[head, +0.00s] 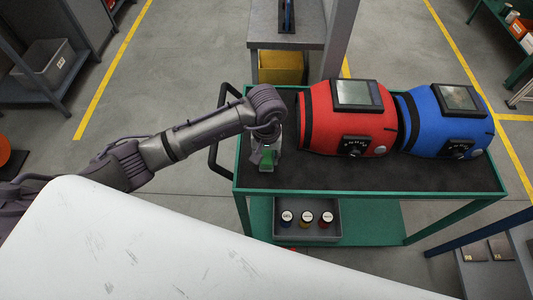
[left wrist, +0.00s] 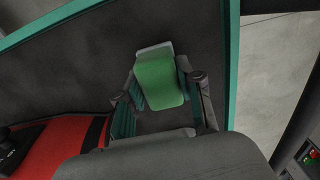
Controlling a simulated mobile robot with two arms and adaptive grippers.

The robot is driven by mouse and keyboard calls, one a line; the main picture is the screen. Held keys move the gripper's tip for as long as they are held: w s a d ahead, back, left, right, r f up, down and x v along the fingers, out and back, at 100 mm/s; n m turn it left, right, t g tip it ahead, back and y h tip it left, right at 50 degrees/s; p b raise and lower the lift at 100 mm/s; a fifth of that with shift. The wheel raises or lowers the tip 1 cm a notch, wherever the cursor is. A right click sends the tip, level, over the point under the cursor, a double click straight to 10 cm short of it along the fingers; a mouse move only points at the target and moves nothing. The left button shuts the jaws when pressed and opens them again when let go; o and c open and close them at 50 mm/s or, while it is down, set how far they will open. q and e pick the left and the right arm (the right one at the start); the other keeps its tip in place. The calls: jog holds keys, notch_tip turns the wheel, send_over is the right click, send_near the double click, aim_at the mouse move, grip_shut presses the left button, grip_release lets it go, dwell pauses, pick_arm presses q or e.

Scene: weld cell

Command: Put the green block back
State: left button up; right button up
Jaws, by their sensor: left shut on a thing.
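The green block (head: 267,158) is at my left gripper (head: 266,150), over the left end of the green cart's dark top (head: 350,178). In the left wrist view the green block (left wrist: 160,82) sits between the two fingers of my left gripper (left wrist: 165,105), which is shut on it. A pale grey edge shows at the block's far end; I cannot tell what it is. Whether the block touches the cart top is not clear. My right gripper is not in view.
A red welding machine (head: 345,118) and a blue one (head: 445,120) fill the cart's middle and right. A black handle (head: 214,150) sticks out at its left. A grey bin with several small jars (head: 306,219) sits on the lower shelf. The cart top's front strip is clear.

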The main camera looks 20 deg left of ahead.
aim_at(266, 156)
pick_arm(q)
jog(key=shift+f, duration=0.15)
jog(key=o, duration=1.1)
jog(key=shift+r, duration=0.5)
notch_tip(266, 156, up, 11)
jog(key=b, duration=0.2)
jog(key=shift+r+b, duration=0.2)
jog(key=shift+b, duration=0.2)
jog(key=shift+f, duration=0.1)
